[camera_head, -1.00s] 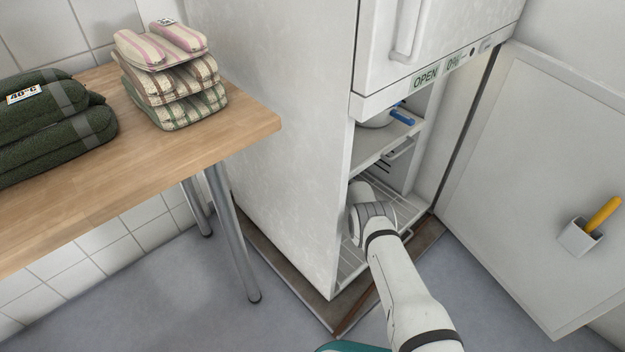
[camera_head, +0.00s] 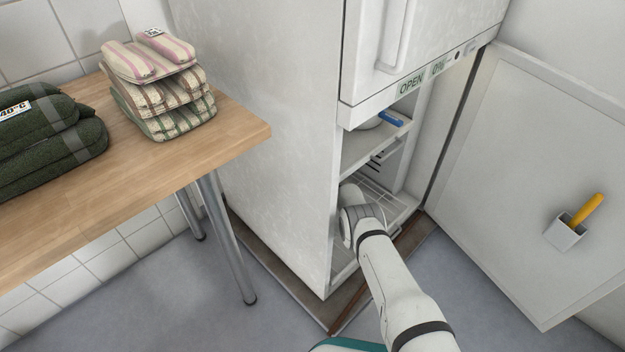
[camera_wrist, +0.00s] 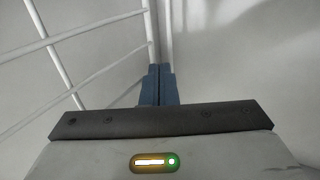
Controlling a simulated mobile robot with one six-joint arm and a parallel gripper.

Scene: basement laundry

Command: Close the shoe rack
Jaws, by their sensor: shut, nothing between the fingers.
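A white wire rack (camera_head: 378,197) is in the lower opening of a tall white cabinet; I take it to be the shoe rack. How far it is pulled out is hard to tell. In the wrist view its white bars (camera_wrist: 94,29) run at the left and top centre. My gripper (camera_wrist: 161,70) has its blue fingers together, with nothing between them. The fingertips are close to an upright bar; I cannot tell whether they touch it. In the head view my arm reaches into the lower opening and hides part of the rack; the fingers are hidden there.
The cabinet's lower door (camera_head: 515,190) stands open at the right, with a small holder (camera_head: 566,232). The upper door (camera_head: 385,45) is shut. A wooden table (camera_head: 170,165) with striped (camera_head: 165,85) and dark green (camera_head: 45,140) folded cloths stands left. Floor between is clear.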

